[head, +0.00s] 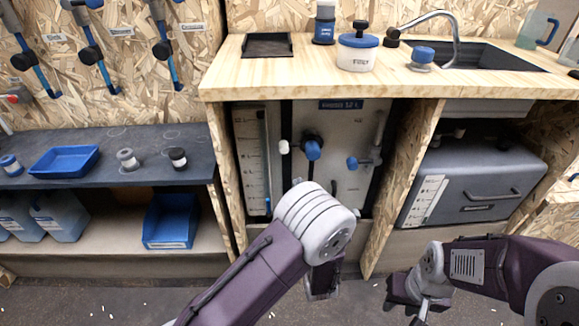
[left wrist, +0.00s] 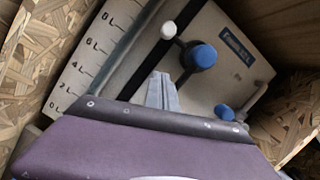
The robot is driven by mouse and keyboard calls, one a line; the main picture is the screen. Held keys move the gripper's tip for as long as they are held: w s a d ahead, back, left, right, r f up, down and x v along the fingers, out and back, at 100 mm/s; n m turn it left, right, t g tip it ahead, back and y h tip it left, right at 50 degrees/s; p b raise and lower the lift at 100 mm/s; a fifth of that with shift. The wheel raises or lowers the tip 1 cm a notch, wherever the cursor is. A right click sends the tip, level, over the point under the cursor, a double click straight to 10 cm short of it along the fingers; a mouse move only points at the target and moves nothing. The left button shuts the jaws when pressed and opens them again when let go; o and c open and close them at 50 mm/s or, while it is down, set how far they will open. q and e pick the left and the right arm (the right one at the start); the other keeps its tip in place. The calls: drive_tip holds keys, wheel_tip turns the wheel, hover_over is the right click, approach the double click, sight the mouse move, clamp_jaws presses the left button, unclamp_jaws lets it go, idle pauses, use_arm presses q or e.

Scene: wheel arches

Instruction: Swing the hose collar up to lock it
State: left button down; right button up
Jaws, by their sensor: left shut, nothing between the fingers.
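A pale upright panel (head: 340,190) under the counter carries a dark fitting with a blue round knob (head: 313,150) and a white knob (head: 284,147) to its left. A smaller blue fitting (head: 365,162) sits to the right below a grey pipe (head: 380,128). I cannot tell which part is the hose collar. The left wrist view shows the blue knob (left wrist: 203,56), white knob (left wrist: 168,30) and right blue fitting (left wrist: 224,112). My left gripper (left wrist: 162,88) is shut and empty, its fingers pointing toward the panel. My right gripper (head: 408,295) hangs low, away from the panel; its opening is unclear.
A graduated scale strip (head: 250,155) stands left of the panel. Wooden uprights (head: 402,190) flank the bay. A grey tank (head: 475,175) fills the right bay. The counter (head: 290,75) above holds a tub (head: 357,55) and a faucet (head: 440,17). A dark shelf (head: 90,180) is at left.

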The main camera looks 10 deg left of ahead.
use_arm(q)
drive_tip(key=w+a+r+b, duration=0.2)
drive_tip(key=w+a+r, duration=0.1)
drive_tip(key=w+r, duration=0.1)
drive_tip(key=shift+w+a+r, duration=0.2)
drive_tip(key=shift+a+r, duration=0.2)
drive_tip(key=shift+d, duration=0.1)
